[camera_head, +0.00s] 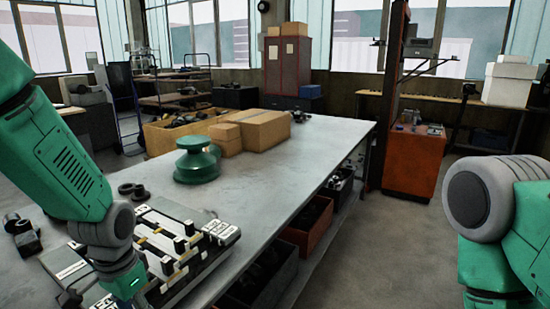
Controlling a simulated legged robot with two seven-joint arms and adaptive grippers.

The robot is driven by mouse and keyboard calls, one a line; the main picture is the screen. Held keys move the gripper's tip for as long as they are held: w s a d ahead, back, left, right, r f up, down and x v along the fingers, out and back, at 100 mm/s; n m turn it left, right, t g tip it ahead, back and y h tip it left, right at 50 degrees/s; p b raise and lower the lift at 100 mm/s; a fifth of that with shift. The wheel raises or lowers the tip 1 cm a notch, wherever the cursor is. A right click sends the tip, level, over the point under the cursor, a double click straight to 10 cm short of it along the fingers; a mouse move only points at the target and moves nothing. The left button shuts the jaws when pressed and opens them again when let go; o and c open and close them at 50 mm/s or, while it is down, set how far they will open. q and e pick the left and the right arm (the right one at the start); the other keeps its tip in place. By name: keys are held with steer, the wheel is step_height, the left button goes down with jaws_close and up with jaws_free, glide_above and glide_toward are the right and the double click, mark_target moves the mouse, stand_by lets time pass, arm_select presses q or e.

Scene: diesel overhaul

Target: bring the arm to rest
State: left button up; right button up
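My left arm (70,160) comes in from the left, green with grey joints, and reaches down over the near left part of the metal table (285,165). Its wrist end, with my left gripper (124,284), is low over a tray-like fixture (205,262) with pale bars and black blocks. The fingers are not clearly visible at the bottom edge, so their opening and any grasp cannot be told. My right arm (490,205) shows at the right edge as a grey joint and green links, beside the table and clear of it. Its gripper is out of view.
A green round part (197,162) stands mid-table, with cardboard boxes (262,129) behind it. Dark rings (133,190) and a black part (24,238) lie left. Bins (308,225) sit under the table. An orange cabinet (413,160) stands right. The table's right side is bare.

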arm_select(q)
steer(key=s+a+f+n, duration=0.1)
steer(key=s+f+n, duration=0.1)
steer(key=s+f, duration=0.95)
steer(key=s+a+f+n, duration=0.1)
steer(key=s+f+n, duration=0.1)
steer(key=s+f, duration=1)
step_height(320, 180, down, 9)
steer(key=s+b, duration=0.1)
steer(key=b, duration=1.2)
steer(key=shift+s+d+f+t, duration=0.2)
steer(key=shift+s+t, duration=0.1)
steer(key=shift+s, duration=0.1)
steer(key=shift+w, duration=0.1)
